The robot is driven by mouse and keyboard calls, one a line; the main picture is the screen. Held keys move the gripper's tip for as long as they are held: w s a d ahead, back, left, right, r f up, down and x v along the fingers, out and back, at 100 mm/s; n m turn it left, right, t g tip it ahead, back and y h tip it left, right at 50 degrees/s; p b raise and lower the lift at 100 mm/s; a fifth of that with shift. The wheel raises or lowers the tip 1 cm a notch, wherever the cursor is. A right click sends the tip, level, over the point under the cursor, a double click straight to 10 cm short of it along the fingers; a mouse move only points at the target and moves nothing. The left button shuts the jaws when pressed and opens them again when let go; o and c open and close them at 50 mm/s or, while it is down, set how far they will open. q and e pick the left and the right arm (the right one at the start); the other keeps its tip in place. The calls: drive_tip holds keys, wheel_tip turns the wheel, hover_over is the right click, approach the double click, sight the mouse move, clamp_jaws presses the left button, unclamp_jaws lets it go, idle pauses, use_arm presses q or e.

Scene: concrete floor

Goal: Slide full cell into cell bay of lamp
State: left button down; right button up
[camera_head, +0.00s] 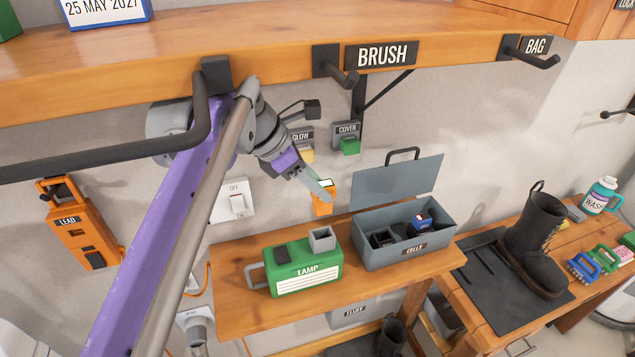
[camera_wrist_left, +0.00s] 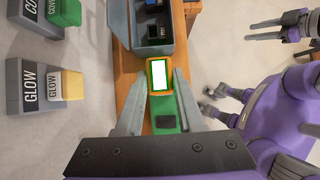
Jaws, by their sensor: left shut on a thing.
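My left gripper (camera_head: 318,190) is shut on an orange cell (camera_head: 322,202) with a green-edged white face on top. It holds the cell upright in the air above the lamp (camera_head: 306,282). In the left wrist view the cell (camera_wrist_left: 158,76) sits between the fingers. The green lamp stands on the wooden shelf, with a dark pad and a grey open cell bay (camera_head: 322,239) on top. The bay looks empty and lies below the cell, apart from it. My right gripper (camera_wrist_left: 252,30) shows at the upper right of the left wrist view, fingers apart and empty.
The grey CELLS box (camera_head: 405,238) stands open right of the lamp, with a blue cell (camera_head: 421,222) and dark slots inside. GLOW (camera_head: 302,142) and COVER (camera_head: 346,133) holders are on the wall behind. The BRUSH hook (camera_head: 338,72) juts from the shelf above.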

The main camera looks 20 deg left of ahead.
sight(315, 205)
use_arm(q)
drive_tip(key=shift+s+f+b, duration=0.1)
drive_tip(key=shift+f+b, duration=0.95)
drive_tip(key=shift+f, duration=1.55)
use_arm(e)
drive_tip(key=f, duration=0.1)
drive_tip(key=s+f, duration=0.2)
drive_tip(key=shift+f, duration=0.35)
drive_tip(key=shift+w+r, duration=0.1)
drive_tip(key=shift+r, duration=0.05)
use_arm(q)
drive_tip(key=shift+f+b, duration=1.3)
drive_tip(key=shift+f, duration=1.3)
use_arm(e)
drive_tip(key=shift+s+f+g, duration=0.1)
drive_tip(key=shift+s+f, duration=0.15)
drive_tip(key=shift+f, duration=0.35)
drive_tip(key=shift+s+f+g, duration=0.1)
drive_tip(key=shift+s+f, duration=0.1)
drive_tip(key=shift+f, duration=0.4)
drive_tip(key=shift+s+f+g, duration=0.1)
drive_tip(key=shift+s+f, duration=0.15)
drive_tip(key=shift+f, duration=0.35)
use_arm(q)
drive_tip(key=shift+c, duration=2.2)
unclamp_jaws()
drive_tip(key=shift+r, duration=0.1)
